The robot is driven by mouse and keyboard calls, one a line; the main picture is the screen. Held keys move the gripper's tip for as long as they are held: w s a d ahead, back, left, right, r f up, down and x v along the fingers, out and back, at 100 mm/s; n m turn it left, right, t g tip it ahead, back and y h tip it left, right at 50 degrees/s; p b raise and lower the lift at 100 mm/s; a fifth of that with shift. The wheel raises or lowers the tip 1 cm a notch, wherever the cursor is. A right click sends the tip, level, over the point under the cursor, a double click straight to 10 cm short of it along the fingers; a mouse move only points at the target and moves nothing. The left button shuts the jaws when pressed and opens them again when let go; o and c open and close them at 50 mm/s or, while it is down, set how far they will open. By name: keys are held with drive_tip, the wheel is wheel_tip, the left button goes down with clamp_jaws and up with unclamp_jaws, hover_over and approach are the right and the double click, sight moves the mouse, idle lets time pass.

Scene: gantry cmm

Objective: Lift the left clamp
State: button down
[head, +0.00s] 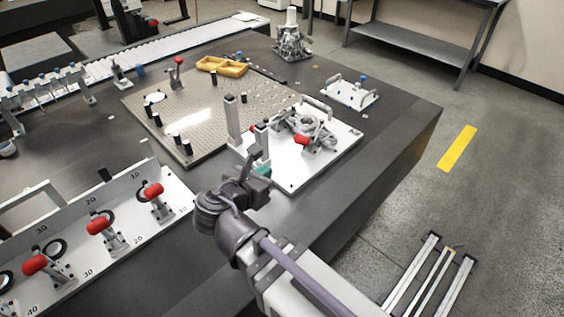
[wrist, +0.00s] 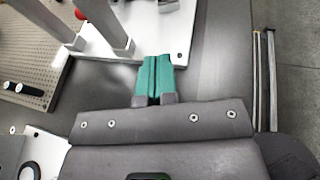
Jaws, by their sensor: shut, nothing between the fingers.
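A white fixture plate (head: 292,180) on the dark table carries two grey upright posts and a casting. One red-handled clamp (head: 302,140) sits at the casting's front, and a second red tip (head: 253,129) shows farther left, mostly hidden behind the posts. A red knob (wrist: 79,14) shows at the top of the wrist view. Which one is the left clamp is not clear. My gripper (head: 263,170), with teal fingers, is beside the plate's near left edge, in front of the posts. In the wrist view my gripper (wrist: 153,60) is shut and empty, its tips pointing at the plate.
The grey posts (head: 232,120) stand close to my gripper. A white panel (head: 180,206) with several red-handled toggle clamps stands at the lower left. A perforated plate (head: 200,130) with black pins lies behind. The dark table top right of my gripper is bare.

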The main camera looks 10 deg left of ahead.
sight(307, 141)
drive_tip(key=w+r+b+x, duration=0.1)
drive_tip(key=r+x, duration=0.1)
drive_tip(key=x, duration=1)
drive_tip(key=shift+w+d+r, duration=0.15)
drive_tip(key=shift+d+r, duration=0.15)
